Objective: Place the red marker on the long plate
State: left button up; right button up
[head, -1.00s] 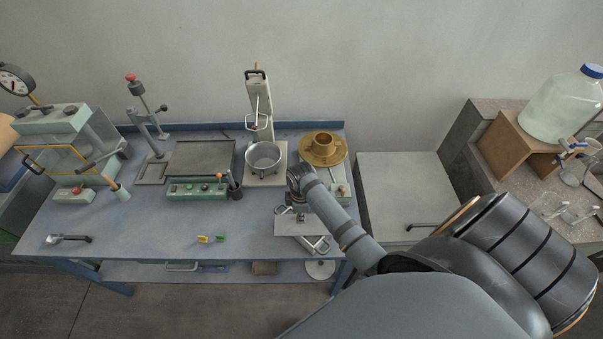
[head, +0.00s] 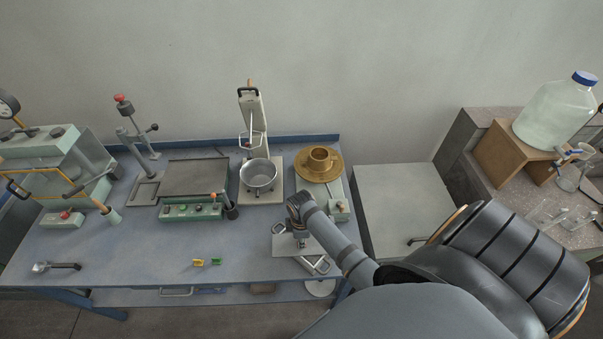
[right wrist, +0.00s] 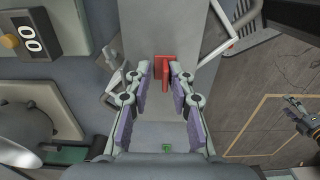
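The red marker (right wrist: 165,74) shows in the right wrist view, between the tips of my right gripper (right wrist: 162,70). The fingers stand on either side of it with what look like narrow gaps. The long plate (right wrist: 185,28) is a grey strip beneath it; I cannot tell whether the marker touches it. In the head view, the plate (head: 288,246) lies near the bench's front right, with my right gripper (head: 299,238) over it, and the marker is too small to make out. A small green piece (right wrist: 167,148) also shows low in the wrist view.
A yellow marker (head: 198,262) and a green marker (head: 216,261) lie at the front of the bench. The bench's front left middle is mostly clear.

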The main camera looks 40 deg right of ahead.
jog(key=shift+a, duration=0.1)
jog(key=shift+r, duration=0.15)
pick_arm(q)
jog(key=shift+w+a+f+b, duration=0.1)
jog(key=shift+w+f+b, duration=0.9)
jog(key=shift+f+b, duration=0.3)
pick_arm(e)
notch_tip(320, 180, up, 12)
jog(key=shift+r, duration=0.2)
